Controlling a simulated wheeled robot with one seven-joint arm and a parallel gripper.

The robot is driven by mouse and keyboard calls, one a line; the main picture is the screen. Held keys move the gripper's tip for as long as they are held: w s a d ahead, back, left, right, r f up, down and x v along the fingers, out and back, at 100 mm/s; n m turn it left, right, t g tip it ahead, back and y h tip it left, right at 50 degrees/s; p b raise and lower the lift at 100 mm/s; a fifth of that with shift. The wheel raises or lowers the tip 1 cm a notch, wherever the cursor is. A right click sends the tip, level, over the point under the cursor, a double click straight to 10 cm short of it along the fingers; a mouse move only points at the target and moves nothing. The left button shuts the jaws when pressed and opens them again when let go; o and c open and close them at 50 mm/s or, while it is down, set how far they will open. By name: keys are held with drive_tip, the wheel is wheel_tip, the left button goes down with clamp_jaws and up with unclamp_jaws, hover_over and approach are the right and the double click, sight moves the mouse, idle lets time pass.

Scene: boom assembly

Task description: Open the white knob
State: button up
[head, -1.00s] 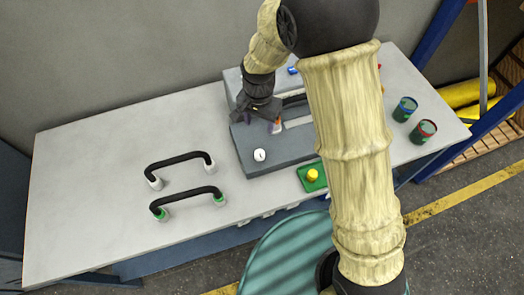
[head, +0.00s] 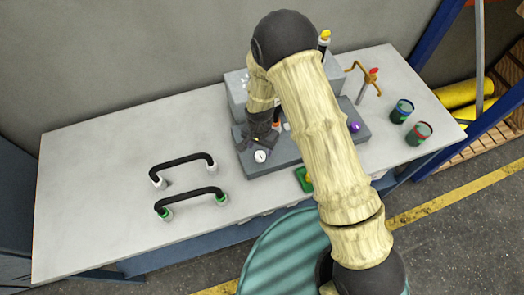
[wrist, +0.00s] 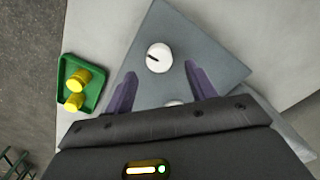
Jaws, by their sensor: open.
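The white knob (head: 261,156) sits on the front left part of the grey panel box on the table. In the wrist view the white knob (wrist: 159,58) is round with a dark pointer mark, just beyond and between my finger tips. My gripper (head: 262,145) is close behind the knob in the head view. In the wrist view my gripper (wrist: 160,85) has its two purple fingers apart with nothing held between them. A second white round thing (wrist: 174,103) is partly hidden by the gripper body.
Two black handles (head: 182,168) stand on the left of the table. A purple ball (head: 354,127), a red-topped valve (head: 373,72) and two cans (head: 402,111) are at the right.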

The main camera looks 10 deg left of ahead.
sight(260, 154)
drive_tip(key=shift+f+p, duration=0.55)
drive_tip(key=shift+f, duration=1.6)
